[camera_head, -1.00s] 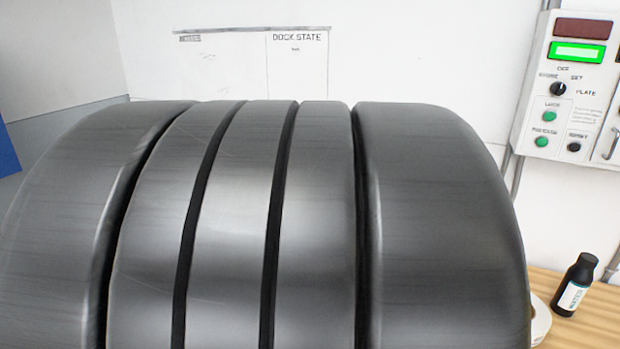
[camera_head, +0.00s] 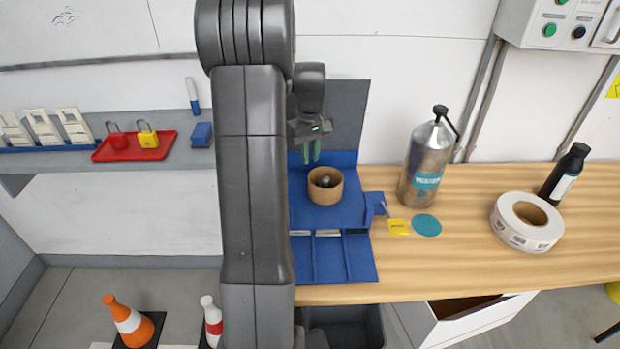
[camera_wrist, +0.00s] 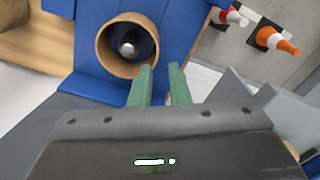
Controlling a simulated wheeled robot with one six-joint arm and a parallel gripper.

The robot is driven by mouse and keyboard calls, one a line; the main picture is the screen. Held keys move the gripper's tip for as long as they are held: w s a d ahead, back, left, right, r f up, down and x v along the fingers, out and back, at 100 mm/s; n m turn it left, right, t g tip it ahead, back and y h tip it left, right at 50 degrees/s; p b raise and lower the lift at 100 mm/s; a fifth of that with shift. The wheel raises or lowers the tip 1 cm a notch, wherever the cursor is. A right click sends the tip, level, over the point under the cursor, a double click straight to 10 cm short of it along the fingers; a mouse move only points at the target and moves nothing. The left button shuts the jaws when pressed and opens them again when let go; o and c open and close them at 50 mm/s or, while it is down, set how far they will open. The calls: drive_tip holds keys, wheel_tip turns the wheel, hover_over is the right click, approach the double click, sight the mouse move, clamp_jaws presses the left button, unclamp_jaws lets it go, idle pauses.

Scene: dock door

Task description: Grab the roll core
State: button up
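The roll core is a short brown cardboard ring (camera_head: 325,198) standing upright on a blue organizer (camera_head: 300,195) on the bench. A dark, rounded, shiny thing shows inside its opening. My gripper (camera_head: 311,153) has green fingers pointing down, above and behind the core. In the wrist view the core (camera_wrist: 106,63) lies just beyond the fingertips and a little to the left. The two fingers of my gripper (camera_wrist: 160,67) are apart with nothing between them. My arm hides the organizer's left side in the head view.
A metal bottle (camera_head: 425,170), a white label roll (camera_head: 526,235), a black bottle (camera_head: 565,175), a teal disc (camera_head: 427,225) and a yellow note (camera_head: 398,227) are on the bench right of the organizer. A drawer (camera_head: 465,307) is open below. Cones stand on the floor.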

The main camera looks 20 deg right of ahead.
sight(311, 184)
drive_tip(key=f, duration=1.4)
drive_tip(key=shift+w+d+p, duration=0.15)
drive_tip(key=shift+d+p, duration=0.05)
drive_tip(key=shift+p, duration=0.1)
drive_tip(key=shift+c, duration=0.3)
clamp_jaws()
